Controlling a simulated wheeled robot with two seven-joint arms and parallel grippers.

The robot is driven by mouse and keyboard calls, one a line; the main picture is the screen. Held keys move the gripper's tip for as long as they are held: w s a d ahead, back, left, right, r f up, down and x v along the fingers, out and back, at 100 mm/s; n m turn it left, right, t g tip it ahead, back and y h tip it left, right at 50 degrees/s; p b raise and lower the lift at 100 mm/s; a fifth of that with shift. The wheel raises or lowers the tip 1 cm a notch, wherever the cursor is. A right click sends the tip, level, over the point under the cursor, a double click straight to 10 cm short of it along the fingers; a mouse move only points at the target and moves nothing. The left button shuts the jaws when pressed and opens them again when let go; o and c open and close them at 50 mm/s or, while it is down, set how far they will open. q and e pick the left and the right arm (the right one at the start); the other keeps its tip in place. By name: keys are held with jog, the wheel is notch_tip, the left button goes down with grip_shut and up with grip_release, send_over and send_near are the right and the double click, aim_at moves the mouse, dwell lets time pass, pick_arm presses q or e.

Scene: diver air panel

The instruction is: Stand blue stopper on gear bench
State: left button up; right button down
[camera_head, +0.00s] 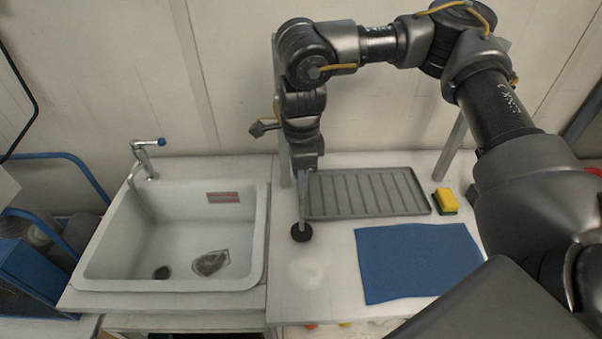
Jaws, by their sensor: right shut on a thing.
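My right gripper (302,205) hangs down from the arm that comes in from the right. It is shut, with a small dark round thing (301,234) at its lower end. This thing looks near black, so I cannot tell whether it is the blue stopper. It is over the white bench top (335,290), just right of the sink; I cannot tell whether it touches the surface. I see no clearly blue stopper elsewhere. My left gripper is not in view.
A white sink (252,245) with a tap (146,160) is at left, with a grey-brown patch (211,262) inside. A grey ribbed tray (362,192), yellow-green sponge (445,200) and blue cloth (415,262) lie on the bench. A pale smear (306,273) lies left of the cloth.

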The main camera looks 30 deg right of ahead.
jog(key=shift+f, duration=0.4)
jog(key=shift+c, duration=2.4)
grip_release()
notch_tip(320, 180, up, 9)
jog(key=p, duration=0.8)
